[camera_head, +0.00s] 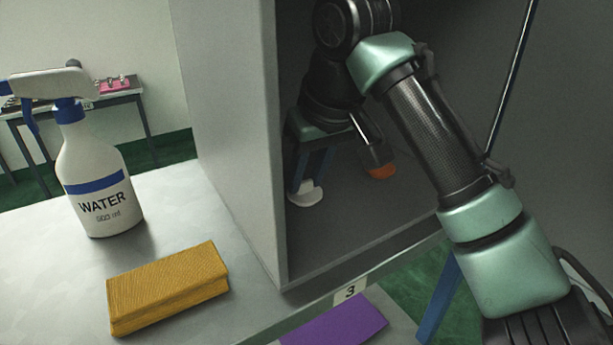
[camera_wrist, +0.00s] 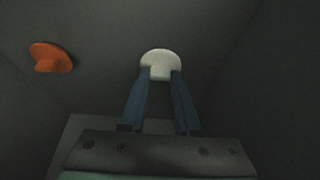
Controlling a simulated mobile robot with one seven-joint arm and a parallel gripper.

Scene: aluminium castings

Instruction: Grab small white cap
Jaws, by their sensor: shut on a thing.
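The small white cap (camera_wrist: 160,60) has a round flange and a stem. In the wrist view its stem sits between the two blue fingers of my gripper (camera_wrist: 160,78), which is shut on it. In the head view the white cap (camera_head: 305,194) is on or just above the floor of the grey box, at its left side, below my gripper (camera_head: 303,183). I cannot tell whether it touches the floor. My arm reaches into the box from the right.
An orange cap (camera_head: 380,171) stands in the box, right of the white cap; it also shows at the left in the wrist view (camera_wrist: 50,57). The box's left wall (camera_head: 232,130) is close. Outside are a water spray bottle (camera_head: 98,180), a yellow block (camera_head: 168,287) and a purple item (camera_head: 335,322).

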